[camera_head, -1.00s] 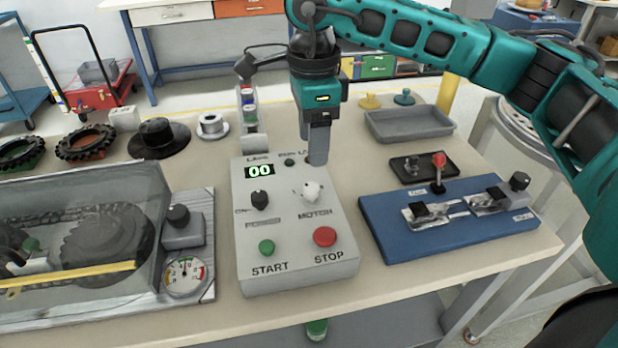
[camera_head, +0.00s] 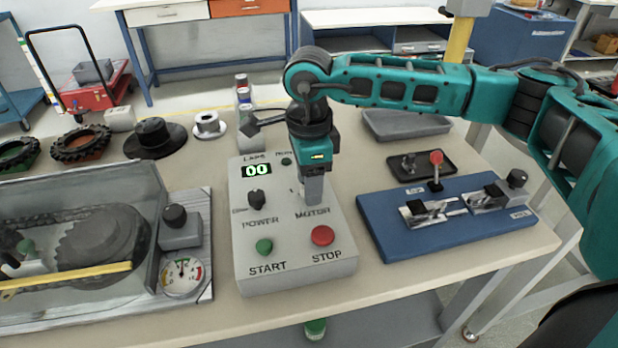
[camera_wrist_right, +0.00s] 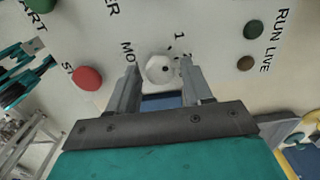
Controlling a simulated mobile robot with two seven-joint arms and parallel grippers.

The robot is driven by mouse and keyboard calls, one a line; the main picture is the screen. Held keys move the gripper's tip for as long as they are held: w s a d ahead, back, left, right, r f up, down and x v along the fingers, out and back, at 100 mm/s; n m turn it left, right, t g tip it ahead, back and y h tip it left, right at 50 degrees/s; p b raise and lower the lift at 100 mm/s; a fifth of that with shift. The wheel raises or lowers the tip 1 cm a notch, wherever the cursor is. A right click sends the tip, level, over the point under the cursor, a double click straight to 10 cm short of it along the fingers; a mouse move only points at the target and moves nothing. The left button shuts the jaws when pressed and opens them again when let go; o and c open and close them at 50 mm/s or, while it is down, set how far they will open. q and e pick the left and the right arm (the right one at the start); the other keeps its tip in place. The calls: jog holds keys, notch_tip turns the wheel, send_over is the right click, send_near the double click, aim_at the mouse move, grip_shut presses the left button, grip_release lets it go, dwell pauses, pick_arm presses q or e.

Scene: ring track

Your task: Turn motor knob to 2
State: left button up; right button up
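The control box (camera_head: 290,270) stands on the table with a display (camera_head: 257,170) reading 00. The motor knob (camera_wrist_right: 158,68) is white and round with a small dark dot, and marks such as 1 lie beside it. Which mark it points at I cannot tell. My right gripper (camera_head: 312,198) points down over the knob and hides it in the head view. In the right wrist view its fingers (camera_wrist_right: 160,72) are apart, one on each side of the knob; contact is unclear. Teal and grey parts at the left edge there look like my left gripper (camera_wrist_right: 30,62), its opening unclear.
The power knob (camera_head: 256,198), green START button (camera_head: 264,247) and red STOP button (camera_head: 322,236) are close by on the panel. A blue fixture board (camera_head: 450,235) lies right of the box. A clear-covered gear unit (camera_head: 85,240) stands left.

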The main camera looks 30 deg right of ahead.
jog(key=c, duration=0.8)
jog(key=shift+c, duration=0.2)
pick_arm(q)
jog(key=shift+f, duration=0.15)
pick_arm(e)
jog(key=shift+m, duration=0.4)
jog(key=shift+m+b, duration=0.4)
jog(key=shift+m, duration=0.3)
jog(key=shift+m+b, duration=0.35)
jog(key=shift+m, duration=1.55)
pick_arm(q)
jog(key=shift+w+d+f+b, duration=0.25)
jog(key=shift+d+f+b, duration=0.1)
jog(key=shift+d, duration=0.1)
pick_arm(e)
jog(key=shift+m, duration=1.4)
pick_arm(q)
jog(key=shift+r, duration=0.1)
pick_arm(e)
jog(key=shift+r, duration=0.1)
